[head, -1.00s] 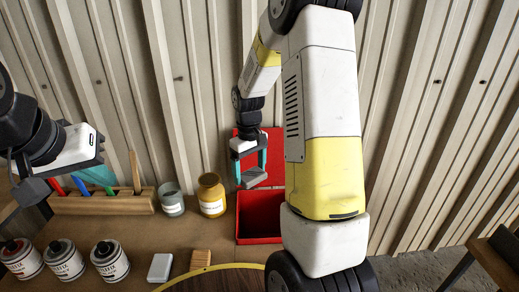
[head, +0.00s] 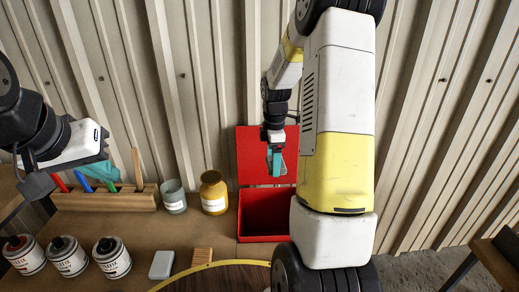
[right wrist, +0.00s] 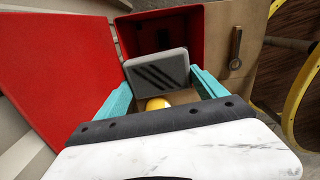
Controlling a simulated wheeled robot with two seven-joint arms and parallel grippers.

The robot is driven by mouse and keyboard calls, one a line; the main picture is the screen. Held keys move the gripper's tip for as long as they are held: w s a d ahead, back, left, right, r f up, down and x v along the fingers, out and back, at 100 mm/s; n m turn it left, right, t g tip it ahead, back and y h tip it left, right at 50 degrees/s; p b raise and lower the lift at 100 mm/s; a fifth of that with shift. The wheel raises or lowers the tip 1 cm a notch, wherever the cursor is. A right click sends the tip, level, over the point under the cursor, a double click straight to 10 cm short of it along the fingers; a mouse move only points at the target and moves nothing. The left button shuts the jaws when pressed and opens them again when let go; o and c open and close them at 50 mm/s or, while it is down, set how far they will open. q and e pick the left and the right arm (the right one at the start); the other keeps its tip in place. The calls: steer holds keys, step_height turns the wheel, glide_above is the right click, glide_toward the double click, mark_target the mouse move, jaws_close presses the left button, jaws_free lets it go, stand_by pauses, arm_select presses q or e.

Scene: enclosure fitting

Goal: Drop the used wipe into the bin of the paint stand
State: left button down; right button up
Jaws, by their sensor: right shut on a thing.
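My right gripper (head: 276,172) is above the open red bin (head: 263,213) and in front of its raised red lid. In the right wrist view its teal fingers (right wrist: 164,88) are shut on the used wipe (right wrist: 158,70), a grey pad with dark diagonal stripes. The red bin (right wrist: 182,28) lies beyond and below the wipe, which hides part of its opening. The wipe is still in the fingers, apart from the bin. My left gripper (head: 88,172) is at the far left above the wooden tool rack; its opening cannot be made out.
A grey jar (head: 173,198) and an amber jar (head: 213,193) stand left of the bin. The wooden rack (head: 105,198) holds coloured handles. Several paint cans (head: 68,257), a white block (head: 162,265) and a wooden brush (head: 202,257) stand nearer. My right arm covers the bin's right side.

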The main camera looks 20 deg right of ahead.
steer(key=shift+f, duration=2.1)
steer(key=o, duration=1.3)
steer(key=shift+c, duration=0.2)
steer(key=shift+r, duration=0.1)
step_height(320, 180, up, 7)
steer(key=shift+r, duration=0.3)
